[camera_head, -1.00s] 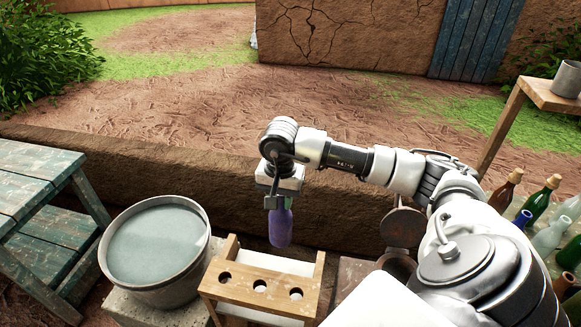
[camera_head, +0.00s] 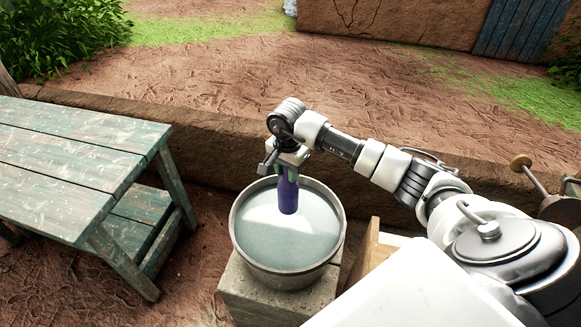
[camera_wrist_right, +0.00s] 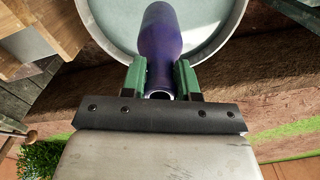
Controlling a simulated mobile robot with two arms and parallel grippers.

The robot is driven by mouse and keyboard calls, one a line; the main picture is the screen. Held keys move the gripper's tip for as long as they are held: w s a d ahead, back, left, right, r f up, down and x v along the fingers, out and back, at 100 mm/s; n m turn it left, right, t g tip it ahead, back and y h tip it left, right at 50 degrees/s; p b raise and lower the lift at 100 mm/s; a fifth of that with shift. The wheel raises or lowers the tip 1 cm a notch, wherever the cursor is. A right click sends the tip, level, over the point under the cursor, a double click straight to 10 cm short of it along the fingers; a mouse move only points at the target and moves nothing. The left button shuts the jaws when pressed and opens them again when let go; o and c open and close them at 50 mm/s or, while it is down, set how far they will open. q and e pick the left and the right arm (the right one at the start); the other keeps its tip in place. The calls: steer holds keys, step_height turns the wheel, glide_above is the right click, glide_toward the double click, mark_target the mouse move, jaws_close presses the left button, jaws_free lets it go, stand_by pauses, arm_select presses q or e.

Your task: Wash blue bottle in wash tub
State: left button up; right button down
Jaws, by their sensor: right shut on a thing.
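The blue bottle (camera_head: 288,195), a dark blue-purple one, hangs upright from my right gripper (camera_head: 288,172) over the wash tub. In the right wrist view the right gripper's green fingers (camera_wrist_right: 160,80) are shut around the neck of the bottle (camera_wrist_right: 163,38), with its open mouth towards the camera. The wash tub (camera_head: 240,243) is a round grey metal basin full of pale water. The bottle's lower end is over the water near the middle; I cannot tell whether it touches the surface. My left gripper is not in view.
The tub stands on a pale stone block (camera_head: 245,296). A weathered green wooden table (camera_head: 60,160) is on the left. A wooden rack (camera_head: 368,250) is partly hidden right of the tub. A low mud wall (camera_head: 215,140) runs behind.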

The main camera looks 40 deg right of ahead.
steer(key=shift+w+a+f, duration=0.1)
steer(key=shift+w+a, duration=0.1)
steer(key=shift+s+d+f+b, duration=0.15)
steer(key=shift+f+b, duration=0.35)
steer(key=shift+f, duration=0.25)
steer(key=shift+s+d+f+b, duration=0.15)
steer(key=shift+f+b, duration=0.3)
steer(key=shift+f, duration=0.25)
step_height(320, 180, down, 7)
steer(key=b, duration=0.4)
steer(key=shift+w+a, duration=0.1)
steer(key=shift+a, duration=0.05)
step_height(320, 180, down, 6)
steer(key=b, duration=0.5)
steer(key=shift+f+b, duration=0.1)
steer(key=shift+b, duration=0.2)
arm_select(q)
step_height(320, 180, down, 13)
steer(key=b, duration=0.2)
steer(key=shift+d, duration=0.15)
arm_select(e)
steer(key=shift+f, duration=1.1)
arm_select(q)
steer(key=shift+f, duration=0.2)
arm_select(e)
steer(key=shift+w, duration=0.15)
